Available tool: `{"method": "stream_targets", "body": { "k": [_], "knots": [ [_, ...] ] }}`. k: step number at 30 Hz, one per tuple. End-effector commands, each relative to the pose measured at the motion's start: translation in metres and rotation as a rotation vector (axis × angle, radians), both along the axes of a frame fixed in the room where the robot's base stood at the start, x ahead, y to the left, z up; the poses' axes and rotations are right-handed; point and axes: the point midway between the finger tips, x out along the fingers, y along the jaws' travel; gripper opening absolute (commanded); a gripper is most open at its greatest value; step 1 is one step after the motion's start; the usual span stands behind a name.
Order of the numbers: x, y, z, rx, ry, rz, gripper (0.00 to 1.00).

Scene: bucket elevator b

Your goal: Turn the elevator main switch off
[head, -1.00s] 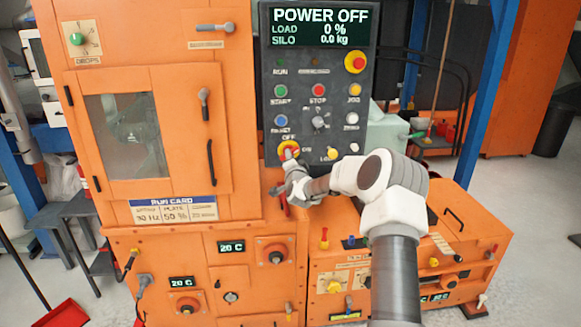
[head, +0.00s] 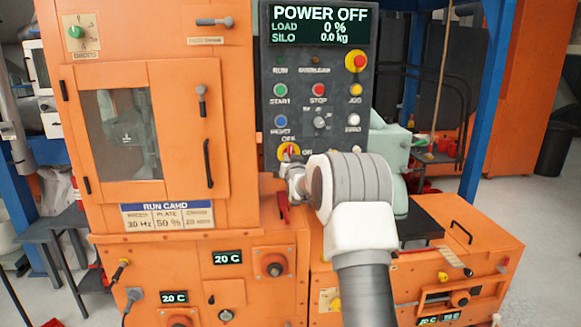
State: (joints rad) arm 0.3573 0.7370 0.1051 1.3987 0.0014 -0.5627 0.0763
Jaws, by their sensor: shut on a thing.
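The main switch (head: 288,151) is a red handle on a yellow disc at the lower left of the dark control panel (head: 362,88). The label OFF shows above it and ON to its right. The red handle stands about upright, toward OFF. The panel's screen (head: 320,26) reads POWER OFF, load 0 %, silo 0.0 kg. My gripper (head: 290,166) is at the switch from below, its jaws shut on the red handle. The fingertips are small in view, and my wrist hides the panel's lower right part.
An orange cabinet with a windowed door (head: 126,134) stands left of the panel. A red lever (head: 283,204) is just below my gripper. Bare floor lies beyond on the right.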

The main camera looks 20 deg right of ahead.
Motion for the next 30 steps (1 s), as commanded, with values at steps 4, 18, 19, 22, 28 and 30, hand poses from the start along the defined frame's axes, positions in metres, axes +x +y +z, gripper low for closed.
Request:
{"method": "stream_targets", "body": {
  "k": [4,18,19,22,28,30],
  "knots": [
    [0.0002,0.0004,-0.0015,-0.075,0.020,0.001,0.00],
    [0.0001,-0.0001,0.0003,-0.159,0.046,0.000,0.00],
    [0.0001,-0.0001,0.0003,-0.160,0.046,0.000,0.00],
    [0.0001,-0.0001,0.0003,-0.160,0.046,0.000,0.00],
    [0.0001,-0.0002,0.0002,-0.159,0.046,0.000,0.27],
    [0.0001,-0.0001,0.0001,-0.159,0.046,0.000,0.40]
  ]
}}
